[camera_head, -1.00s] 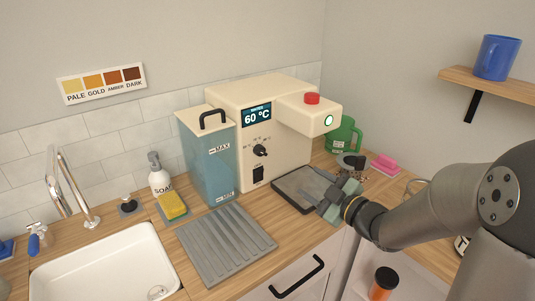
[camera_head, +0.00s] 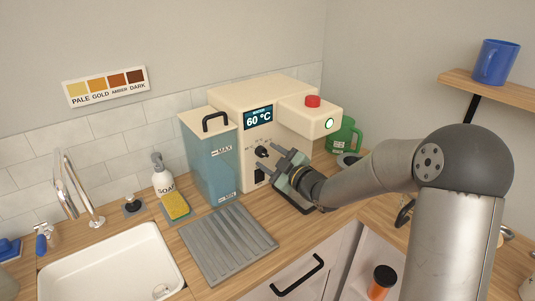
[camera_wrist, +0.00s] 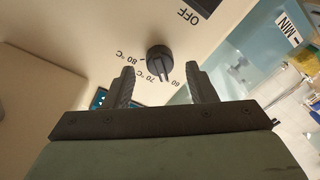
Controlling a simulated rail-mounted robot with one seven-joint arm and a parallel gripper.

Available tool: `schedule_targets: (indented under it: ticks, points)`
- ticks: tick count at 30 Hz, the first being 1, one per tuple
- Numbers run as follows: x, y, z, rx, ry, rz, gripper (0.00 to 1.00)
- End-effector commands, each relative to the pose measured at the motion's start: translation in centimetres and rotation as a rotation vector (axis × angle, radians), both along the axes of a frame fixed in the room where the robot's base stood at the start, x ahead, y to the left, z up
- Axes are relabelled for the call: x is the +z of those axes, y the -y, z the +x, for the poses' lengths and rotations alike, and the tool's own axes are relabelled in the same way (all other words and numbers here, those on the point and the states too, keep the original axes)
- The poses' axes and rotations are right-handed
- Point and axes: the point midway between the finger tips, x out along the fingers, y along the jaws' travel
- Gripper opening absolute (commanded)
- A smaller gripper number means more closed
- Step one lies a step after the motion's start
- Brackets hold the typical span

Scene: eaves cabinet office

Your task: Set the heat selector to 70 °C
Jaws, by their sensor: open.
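The heat selector is a black knob (camera_head: 262,152) on the front of the cream machine (camera_head: 272,97). In the wrist view the knob (camera_wrist: 160,59) shows beyond my fingertips, with 60, 70 and 80 °C printed around it. Its pointer appears to be near the 60 mark. The blue display (camera_head: 258,117) reads "WATER 60 °C". My gripper (camera_head: 283,166) is in front of the machine, close to the knob. In the wrist view my gripper (camera_wrist: 160,82) is open, its two fingers on either side of the knob's line and apart from it.
A blue water tank (camera_head: 212,160) stands left of the machine. A black switch (camera_head: 259,175) marked OFF sits below the knob. The machine's head with a red button (camera_head: 313,101) overhangs at right. A grey ribbed mat (camera_head: 227,243) lies in front.

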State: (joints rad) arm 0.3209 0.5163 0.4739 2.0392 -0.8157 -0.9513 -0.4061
Motion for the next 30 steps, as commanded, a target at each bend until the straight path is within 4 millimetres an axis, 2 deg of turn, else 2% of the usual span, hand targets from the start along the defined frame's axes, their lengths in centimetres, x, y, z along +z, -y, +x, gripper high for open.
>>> schedule_targets:
  ticks: [4,13,14,18,19,30]
  points:
    - [0.01,-0.83,0.85,-0.001,-0.001,-0.001,0.51]
    - [-0.03,-0.99,1.04,-0.001,-0.001,-0.001,0.51]
    - [-0.03,-0.98,1.04,-0.001,-0.001,-0.001,0.48]
    - [-0.03,-0.97,1.03,-0.001,-0.001,-0.001,0.09]
    - [-0.03,-0.97,1.03,-0.001,-0.001,-0.001,0.06]
    - [-0.13,-0.95,1.01,0.000,-0.031,0.037,0.06]
